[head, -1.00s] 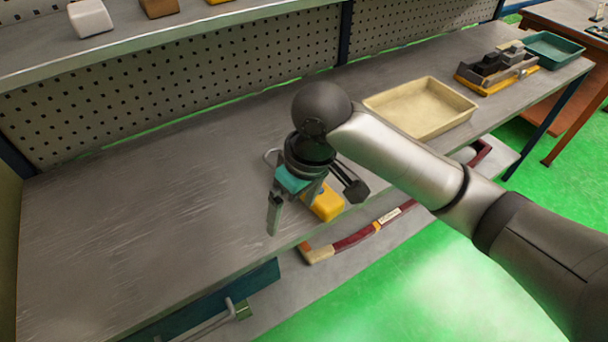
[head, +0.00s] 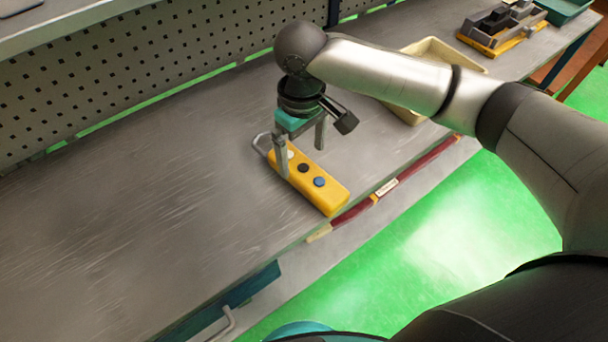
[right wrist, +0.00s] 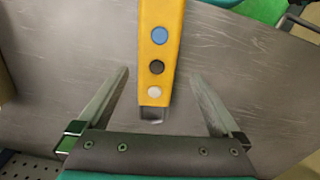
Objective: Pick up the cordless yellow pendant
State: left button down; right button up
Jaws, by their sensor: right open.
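The yellow pendant (head: 327,194) lies on the grey workbench near its front edge, with a white, a dark and a blue button on its top face and a grey loop at its far left end. In the right wrist view the pendant (right wrist: 161,45) runs up from between the finger sides. My right gripper (head: 301,162) is open over the pendant's loop end, a finger on either side. In the right wrist view the gripper (right wrist: 158,85) shows a clear gap between each finger and the pendant. My left gripper is not in view.
A cream tray (head: 440,52) stands behind my right arm. A grey fixture on a yellow base (head: 492,38) and a teal bin (head: 563,8) are farther right. The bench's left part (head: 120,220) is clear.

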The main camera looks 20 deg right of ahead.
aim_at(304, 169)
jog(key=shift+f, duration=0.6)
jog(key=f, duration=0.1)
jog(key=f+b, duration=0.1)
jog(key=f, duration=0.2)
jog(key=shift+d+f+b, duration=0.25)
jog(key=shift+b, duration=0.05)
jog(key=shift+f, duration=0.3)
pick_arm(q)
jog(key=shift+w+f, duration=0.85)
pick_arm(e)
jog(key=c, duration=0.3)
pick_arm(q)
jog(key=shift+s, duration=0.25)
pick_arm(e)
jog(key=shift+w+r, duration=0.1)
jog(key=shift+r, duration=0.05)
grip_shut()
